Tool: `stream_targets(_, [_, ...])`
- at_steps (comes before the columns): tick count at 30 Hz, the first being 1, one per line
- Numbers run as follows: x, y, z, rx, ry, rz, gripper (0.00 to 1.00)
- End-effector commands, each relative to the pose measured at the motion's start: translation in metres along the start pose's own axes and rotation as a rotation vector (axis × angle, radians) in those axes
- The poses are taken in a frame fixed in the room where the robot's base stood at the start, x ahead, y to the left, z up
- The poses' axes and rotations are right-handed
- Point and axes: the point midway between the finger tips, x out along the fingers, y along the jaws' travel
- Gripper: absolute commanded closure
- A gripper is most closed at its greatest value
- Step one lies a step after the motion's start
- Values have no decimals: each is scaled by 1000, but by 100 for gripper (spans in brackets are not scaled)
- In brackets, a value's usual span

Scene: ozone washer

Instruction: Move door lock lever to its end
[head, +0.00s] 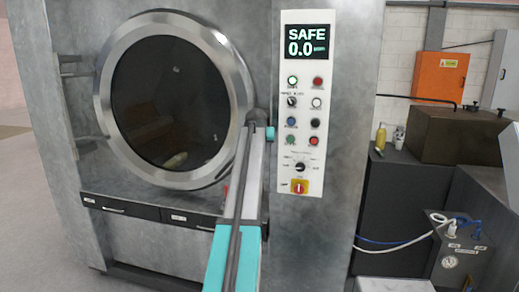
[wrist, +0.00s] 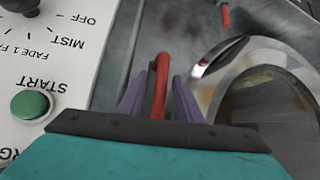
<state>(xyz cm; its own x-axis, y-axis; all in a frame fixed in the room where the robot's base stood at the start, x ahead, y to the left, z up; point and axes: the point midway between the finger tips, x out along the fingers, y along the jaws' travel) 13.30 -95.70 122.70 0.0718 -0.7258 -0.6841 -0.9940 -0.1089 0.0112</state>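The door lock lever (wrist: 160,85) is a red bar and shows in the wrist view, standing between the two purple fingers of my gripper (wrist: 159,76). Narrow gaps show between the fingers and the bar, so the gripper looks open around it. In the head view my own arm covers the gripper and the lever. The round washer door (head: 172,100) has a wide metal ring and dark glass, and looks closed. Its ring also shows at the right of the wrist view (wrist: 258,55).
The control panel (head: 304,215) is right of the door, its display (head: 307,42) reading SAFE 0.0. The green START button (wrist: 31,104) is close to the gripper in the wrist view. A second red bar (wrist: 225,15) shows at the top. Drawers (head: 125,208) lie below the door.

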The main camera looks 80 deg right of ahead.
Motion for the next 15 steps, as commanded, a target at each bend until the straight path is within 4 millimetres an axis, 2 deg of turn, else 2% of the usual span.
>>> stream_targets(8, [-8,0,0,0,1,1,68])
stream_targets(15, [-34,2,1,1,2,2,68])
